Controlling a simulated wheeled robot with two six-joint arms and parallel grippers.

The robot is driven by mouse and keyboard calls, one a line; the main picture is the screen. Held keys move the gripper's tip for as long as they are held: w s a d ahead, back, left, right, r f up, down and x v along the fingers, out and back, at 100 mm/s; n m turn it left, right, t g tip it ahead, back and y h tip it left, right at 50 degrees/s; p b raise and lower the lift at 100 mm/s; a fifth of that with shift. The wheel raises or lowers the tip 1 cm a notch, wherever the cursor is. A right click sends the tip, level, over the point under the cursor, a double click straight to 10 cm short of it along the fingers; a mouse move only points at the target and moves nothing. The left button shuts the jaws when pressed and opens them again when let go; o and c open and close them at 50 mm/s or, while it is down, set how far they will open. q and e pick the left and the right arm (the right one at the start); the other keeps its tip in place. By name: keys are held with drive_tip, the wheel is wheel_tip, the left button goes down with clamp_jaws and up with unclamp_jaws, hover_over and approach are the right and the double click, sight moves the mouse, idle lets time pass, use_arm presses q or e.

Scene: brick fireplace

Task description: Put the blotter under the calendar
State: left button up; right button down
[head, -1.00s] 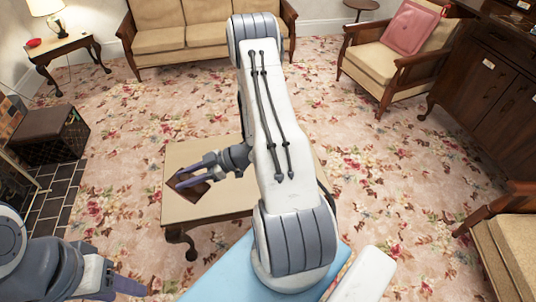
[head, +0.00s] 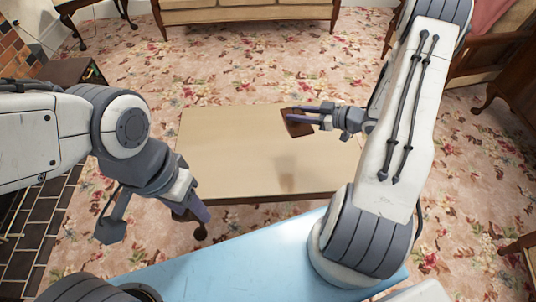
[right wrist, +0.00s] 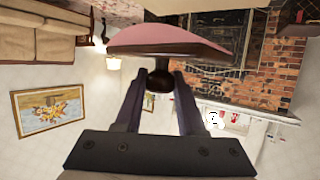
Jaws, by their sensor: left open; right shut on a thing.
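The blotter (head: 296,124) is a brown piece in the head view, held above the coffee table. In the right wrist view the blotter (right wrist: 166,40) shows a curved pinkish face and a dark knob. My right gripper (head: 296,115) is shut on it; its two fingers (right wrist: 159,80) stand on either side of the knob. My left gripper (head: 192,212) is open and empty, low by the table's near left corner. I cannot make out the calendar in either view.
The coffee table (head: 225,150) has a bare top. A blue surface (head: 230,260) lies in front of me. A sofa (head: 245,12) stands at the back, and a dark box (head: 80,72) by the brick fireplace (head: 18,50). Flowered carpet is clear around the table.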

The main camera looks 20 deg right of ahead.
drive_tip(key=w+d+f+m+t+h+b, duration=0.1)
drive_tip(key=d+f+m+t+h+b, duration=0.1)
drive_tip(key=d+f+b, duration=0.75)
drive_tip(key=w+a+f+b, duration=0.1)
drive_tip(key=a+f, duration=0.1)
drive_tip(key=a, duration=0.1)
drive_tip(key=w+a+f+b, duration=0.2)
drive_tip(key=a, duration=0.2)
drive_tip(key=w+a+f+b, duration=0.1)
drive_tip(key=w+a+f, duration=0.1)
drive_tip(key=a, duration=0.1)
drive_tip(key=shift+w+a+f, duration=0.15)
drive_tip(key=shift+a, duration=0.05)
use_arm(q)
wheel_tip(320, 180, down, 18)
drive_tip(key=b, duration=0.2)
use_arm(e)
drive_tip(key=shift+f, duration=2)
use_arm(q)
drive_tip(key=shift+f, duration=0.1)
use_arm(e)
drive_tip(key=shift+f, duration=0.2)
drive_tip(key=c, duration=0.5)
unclamp_jaws()
drive_tip(key=shift+r, duration=0.15)
